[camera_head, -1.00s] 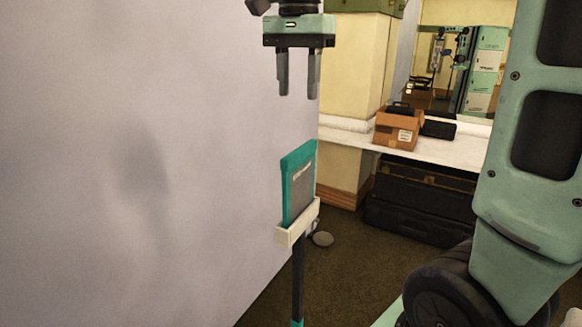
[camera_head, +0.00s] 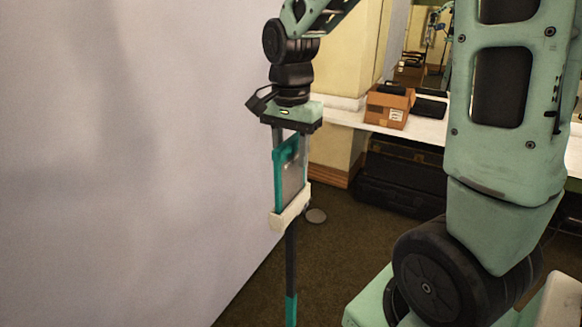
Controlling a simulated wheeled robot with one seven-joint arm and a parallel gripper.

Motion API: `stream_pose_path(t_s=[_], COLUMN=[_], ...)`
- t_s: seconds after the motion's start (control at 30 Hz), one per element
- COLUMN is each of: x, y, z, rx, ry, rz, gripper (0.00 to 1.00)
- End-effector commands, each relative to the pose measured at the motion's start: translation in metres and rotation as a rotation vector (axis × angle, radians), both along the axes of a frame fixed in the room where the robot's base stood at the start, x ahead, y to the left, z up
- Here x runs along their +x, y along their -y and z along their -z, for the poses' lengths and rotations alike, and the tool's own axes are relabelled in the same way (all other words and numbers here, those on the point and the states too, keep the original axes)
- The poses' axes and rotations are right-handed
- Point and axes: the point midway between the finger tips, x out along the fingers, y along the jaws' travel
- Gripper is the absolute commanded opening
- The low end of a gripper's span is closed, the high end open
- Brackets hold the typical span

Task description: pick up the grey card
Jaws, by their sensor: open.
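The grey card (camera_head: 293,180) has a teal border along its top and left side. It stands upright in a cream holder (camera_head: 289,208) on top of a dark post. My gripper (camera_head: 291,160) points straight down over the card with its jaws open. The card's upper part is between or beside the fingers; the view does not show clearly whether they touch it. The fingers are partly hidden by the card and hard to make out against it.
A pale wall (camera_head: 130,160) stands close on the left. Behind, a white counter (camera_head: 350,118) carries a cardboard box (camera_head: 387,107) and a black item (camera_head: 430,109). Dark cases (camera_head: 398,180) sit below it.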

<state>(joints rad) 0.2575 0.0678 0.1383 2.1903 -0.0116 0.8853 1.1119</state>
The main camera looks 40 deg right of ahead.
Motion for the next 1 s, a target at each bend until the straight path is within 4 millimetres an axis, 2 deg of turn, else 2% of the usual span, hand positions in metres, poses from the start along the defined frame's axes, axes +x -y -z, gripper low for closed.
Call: stream_pose_path(t_s=[0.2,1.0], x=[0.000,0.000], y=[-0.001,-0.001], z=[0.017,0.023], rx=[-0.001,-0.001], ry=[0.000,0.001], rz=[-0.002,-0.002], gripper=[0.41,0.41])
